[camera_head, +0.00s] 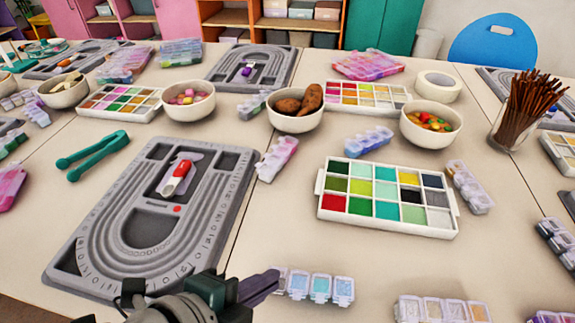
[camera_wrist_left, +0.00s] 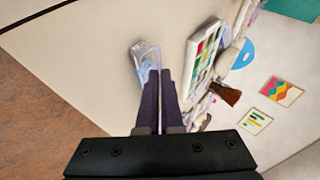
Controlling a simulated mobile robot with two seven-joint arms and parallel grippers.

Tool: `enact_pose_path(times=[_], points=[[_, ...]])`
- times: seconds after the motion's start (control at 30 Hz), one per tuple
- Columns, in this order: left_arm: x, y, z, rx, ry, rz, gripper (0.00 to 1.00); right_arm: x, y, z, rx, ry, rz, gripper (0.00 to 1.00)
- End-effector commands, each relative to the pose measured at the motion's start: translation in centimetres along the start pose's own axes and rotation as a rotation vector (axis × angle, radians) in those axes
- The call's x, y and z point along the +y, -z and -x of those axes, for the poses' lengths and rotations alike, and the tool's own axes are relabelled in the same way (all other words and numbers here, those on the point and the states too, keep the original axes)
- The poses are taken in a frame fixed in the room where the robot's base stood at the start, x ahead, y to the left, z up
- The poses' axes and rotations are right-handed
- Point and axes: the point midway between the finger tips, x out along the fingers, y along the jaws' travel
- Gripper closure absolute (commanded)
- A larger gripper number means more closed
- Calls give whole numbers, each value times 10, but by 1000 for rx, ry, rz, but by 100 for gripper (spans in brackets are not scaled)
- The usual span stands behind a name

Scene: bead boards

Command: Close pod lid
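A row of clear pods (camera_head: 318,285) with pale blue and silvery contents lies at the front edge area of the table, just right of my left gripper (camera_head: 272,281). The gripper's dark fingers point right, at the row's left end, and partly hide it. In the left wrist view, the gripper's fingers (camera_wrist_left: 161,85) lie side by side with almost no gap, with nothing visible between them. A translucent pod (camera_wrist_left: 145,55) shows just beyond the fingertips; I cannot tell whether they touch or how its lid stands. My right gripper is not in view.
A grey bead board (camera_head: 75,262) lies to the left and a white paint-like tray (camera_head: 388,228) behind the pods. More pod rows (camera_head: 440,309) lie to the right. Bowls (camera_head: 295,122) and a glass of brown sticks (camera_head: 513,136) stand farther back.

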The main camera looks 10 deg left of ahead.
Motion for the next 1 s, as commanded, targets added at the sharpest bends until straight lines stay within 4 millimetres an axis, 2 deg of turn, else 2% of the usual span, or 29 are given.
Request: enact_pose_path(times=[0.27, 0.3, 0.53, 0.57, 0.83, 1.0], points=[[0, 0, 0, 0, 0, 0, 100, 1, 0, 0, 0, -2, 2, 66], [0, 0, 0, 0, 0, 0, 93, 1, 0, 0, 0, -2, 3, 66], [0, 0, 0, 0, 0, 0, 67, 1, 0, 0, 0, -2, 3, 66], [0, 0, 0, 0, 0, 0, 66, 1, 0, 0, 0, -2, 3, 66], [-1, 0, 3, 0, -1, 0, 66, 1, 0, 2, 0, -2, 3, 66], [-2, 0, 28, 0, -2, 0, 66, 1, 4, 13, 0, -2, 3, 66]])
